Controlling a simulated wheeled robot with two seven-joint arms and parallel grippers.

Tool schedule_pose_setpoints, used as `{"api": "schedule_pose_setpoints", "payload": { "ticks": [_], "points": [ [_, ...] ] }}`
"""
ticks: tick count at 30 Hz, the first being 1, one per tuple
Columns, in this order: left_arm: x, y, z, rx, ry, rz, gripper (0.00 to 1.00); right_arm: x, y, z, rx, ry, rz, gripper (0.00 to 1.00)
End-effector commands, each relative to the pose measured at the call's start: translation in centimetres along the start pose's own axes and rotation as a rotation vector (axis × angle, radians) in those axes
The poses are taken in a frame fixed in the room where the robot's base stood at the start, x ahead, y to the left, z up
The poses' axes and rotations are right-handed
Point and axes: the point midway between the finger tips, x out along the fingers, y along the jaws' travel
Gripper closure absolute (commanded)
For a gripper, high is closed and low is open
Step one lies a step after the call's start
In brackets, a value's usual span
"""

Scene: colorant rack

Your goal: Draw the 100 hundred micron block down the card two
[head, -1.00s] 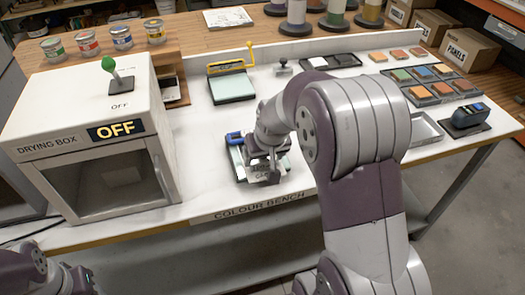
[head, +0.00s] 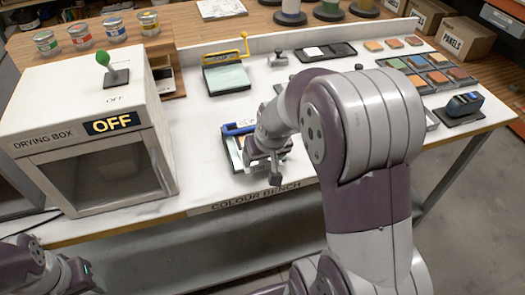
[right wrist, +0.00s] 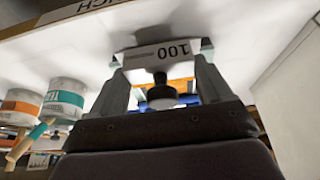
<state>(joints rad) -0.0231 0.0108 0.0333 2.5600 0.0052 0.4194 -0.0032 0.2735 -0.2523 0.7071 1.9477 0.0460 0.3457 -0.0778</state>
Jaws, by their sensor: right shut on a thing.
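The 100 block (right wrist: 160,53) is a pale block with its "100" label upside down in the right wrist view. My right gripper (right wrist: 162,72) is shut on it, a finger on each side. In the head view my right gripper (head: 268,160) is over the front right part of the card board, and its wrist hides much of it. The card (head: 236,143) lies on a dark board with a blue clamp (head: 238,129) at its far end. I cannot tell whether the block touches the card. My left gripper (head: 84,275) is at the lower left, its jaws unclear.
The drying box (head: 85,165) reads OFF and stands left of the card. A pad with a yellow handle (head: 226,76) is behind it. A tray of colour blocks (head: 430,73) and a dark blue device (head: 463,106) are at right. Bare bench lies between box and card.

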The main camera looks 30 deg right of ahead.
Motion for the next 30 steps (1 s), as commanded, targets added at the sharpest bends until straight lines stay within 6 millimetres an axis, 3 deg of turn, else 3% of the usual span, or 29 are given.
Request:
{"api": "schedule_pose_setpoints", "payload": {
  "ticks": [11, 30],
  "points": [
    [-0.5, 0.0, -0.1, 0.000, 0.000, 0.000, 0.49, -0.3, 0.0, 0.1, 0.000, 0.000, 0.000, 0.72],
    [-6.4, 0.0, -0.8, 0.000, 0.000, 0.000, 0.49, -6.5, 0.0, -2.6, 0.000, 0.001, 0.000, 0.72]
  ]
}}
